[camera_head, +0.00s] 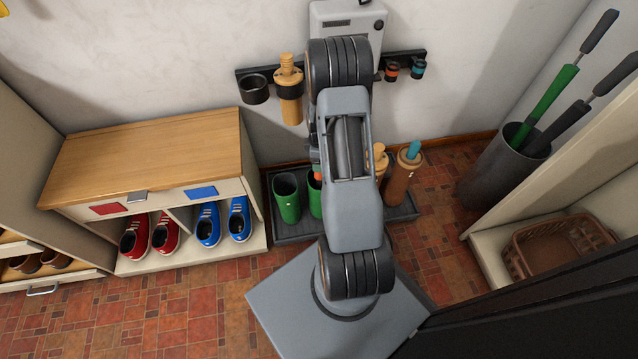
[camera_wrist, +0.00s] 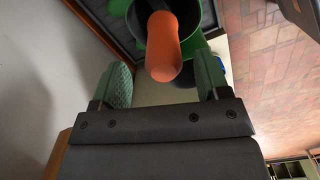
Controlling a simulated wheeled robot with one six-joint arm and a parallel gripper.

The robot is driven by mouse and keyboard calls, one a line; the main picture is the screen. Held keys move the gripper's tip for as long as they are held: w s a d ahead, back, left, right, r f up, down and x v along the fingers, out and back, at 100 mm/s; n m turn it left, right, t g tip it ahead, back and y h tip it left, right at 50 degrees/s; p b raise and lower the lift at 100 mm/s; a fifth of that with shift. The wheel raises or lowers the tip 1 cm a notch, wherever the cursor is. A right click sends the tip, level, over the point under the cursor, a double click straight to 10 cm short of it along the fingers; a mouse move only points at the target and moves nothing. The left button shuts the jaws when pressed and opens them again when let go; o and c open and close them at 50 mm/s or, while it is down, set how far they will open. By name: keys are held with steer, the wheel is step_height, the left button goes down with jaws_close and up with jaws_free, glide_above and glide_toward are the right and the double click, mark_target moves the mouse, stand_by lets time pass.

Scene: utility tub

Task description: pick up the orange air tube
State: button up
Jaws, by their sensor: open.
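The orange air tube (camera_wrist: 163,48) stands in a dark-mouthed green holder (camera_wrist: 140,32) in the wrist view, its rounded end toward the camera. My gripper (camera_wrist: 163,76) is open, with one green-padded finger on each side of the tube's end in the picture. I cannot tell whether either finger touches it. In the head view only a bit of the orange tube (camera_head: 317,176) shows at the green holder (camera_head: 315,199), beside my arm. My gripper is hidden behind my arm there.
A dark tray (camera_head: 292,231) on the floor also holds another green cup (camera_head: 287,200) and a brown holder (camera_head: 400,182). A wall rail (camera_head: 405,55) is above. A shoe cabinet (camera_head: 145,160) stands left, an umbrella bin (camera_head: 500,168) right.

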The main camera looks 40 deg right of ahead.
steer(key=shift+s+a+f+b, duration=0.1)
steer(key=shift+f+b, duration=1.45)
steer(key=shift+f, duration=1.15)
steer(key=shift+r, duration=0.1)
steer(key=shift+c, duration=0.5)
steer(key=c, duration=1)
step_height(320, 180, up, 10)
steer(key=p, duration=0.4)
steer(key=shift+p, duration=0.3)
steer(key=o, duration=0.4)
steer(key=c, duration=0.4)
steer(key=shift+o, duration=0.2)
